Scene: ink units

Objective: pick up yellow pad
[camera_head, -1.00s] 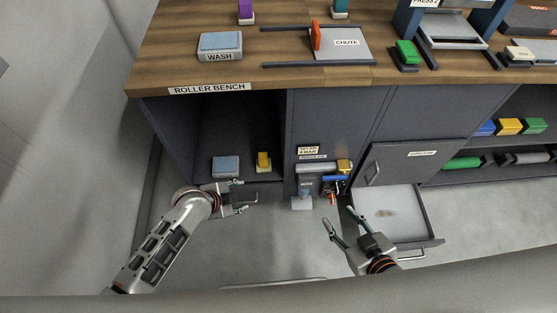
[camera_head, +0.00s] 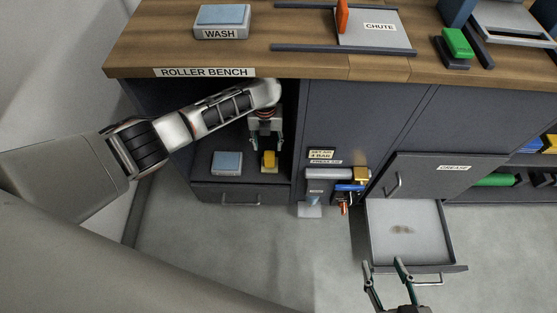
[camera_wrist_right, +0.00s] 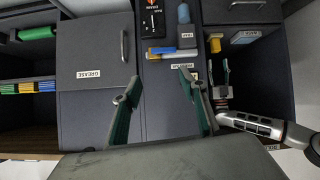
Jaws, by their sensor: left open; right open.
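The yellow pad (camera_head: 269,161) stands on a small pale base on the floor of the open bay under the roller bench. It also shows in the right wrist view (camera_wrist_right: 215,45). My left gripper (camera_head: 266,147) reaches into the bay and points down, just above or behind the pad. Its fingers are spread and hold nothing; whether they touch the pad cannot be told. It also shows in the right wrist view (camera_wrist_right: 218,70). My right gripper (camera_head: 383,266) is open and empty near the pulled-out drawer; its fingers show in its wrist view (camera_wrist_right: 158,82).
A blue pad on a grey block (camera_head: 227,162) sits left of the yellow pad. The bay's right wall and the bench top (camera_head: 290,66) enclose my left arm. A fitting with a blue handle (camera_head: 349,187) projects right of the bay. The open drawer (camera_head: 405,235) juts out.

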